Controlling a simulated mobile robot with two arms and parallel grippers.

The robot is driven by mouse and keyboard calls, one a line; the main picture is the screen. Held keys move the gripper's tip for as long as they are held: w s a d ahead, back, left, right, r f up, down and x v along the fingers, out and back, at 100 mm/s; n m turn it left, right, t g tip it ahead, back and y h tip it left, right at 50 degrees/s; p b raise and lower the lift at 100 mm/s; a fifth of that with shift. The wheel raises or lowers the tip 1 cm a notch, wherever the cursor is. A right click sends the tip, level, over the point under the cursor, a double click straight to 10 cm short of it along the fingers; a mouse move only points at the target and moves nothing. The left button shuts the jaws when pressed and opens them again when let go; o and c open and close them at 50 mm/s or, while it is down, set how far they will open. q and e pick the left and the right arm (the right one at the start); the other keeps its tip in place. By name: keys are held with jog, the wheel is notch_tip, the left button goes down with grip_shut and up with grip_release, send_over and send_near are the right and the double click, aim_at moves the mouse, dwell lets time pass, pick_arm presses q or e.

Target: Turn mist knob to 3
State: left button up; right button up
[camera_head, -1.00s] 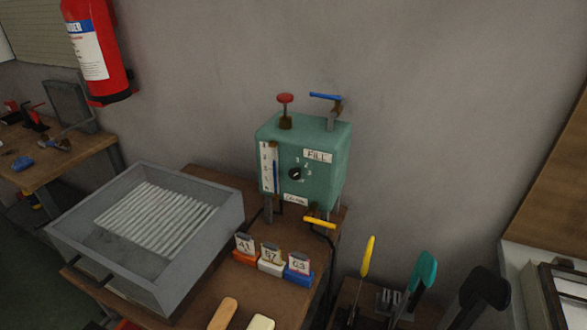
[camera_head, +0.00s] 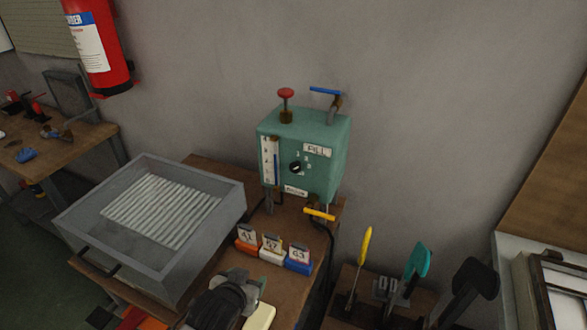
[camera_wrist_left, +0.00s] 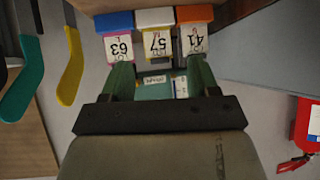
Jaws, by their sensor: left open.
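The mist knob (camera_head: 295,168) is a small black dial with a pale pointer mark on the front of the teal box (camera_head: 330,180). Small digits surround it, but its exact setting is too small to read. My left gripper (camera_head: 248,281) is low in the head view, in front of and below the box, well apart from the knob. In the left wrist view, its two green fingers (camera_wrist_left: 160,78) are spread with nothing held, and part of the teal box shows between them. My right gripper is not in view.
Numbered cards in orange, white and blue holders (camera_head: 271,257) stand between my left gripper and the box. A grey tray (camera_head: 75,225) is at left. A yellow lever (camera_head: 319,214) sticks out below the box. Yellow, teal and black upright tools (camera_head: 417,265) stand at right.

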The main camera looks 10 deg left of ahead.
aim_at(294, 170)
pick_arm(q)
jog(key=w+d+r+m+t+h, duration=0.1)
jog(key=w+d+r+t+h, duration=0.2)
jog(key=w+r+t, duration=0.75)
jog(key=w+g, duration=0.1)
jog(key=w, duration=0.4)
jog(key=w+d+r+g+p, duration=0.1)
jog(key=w, duration=0.3)
jog(key=w+d+r+g, duration=0.1)
jog(key=w, duration=0.4)
jog(key=shift+w+d+p, duration=0.15)
jog(key=shift+w+p, duration=0.15)
jog(key=c, duration=0.9)
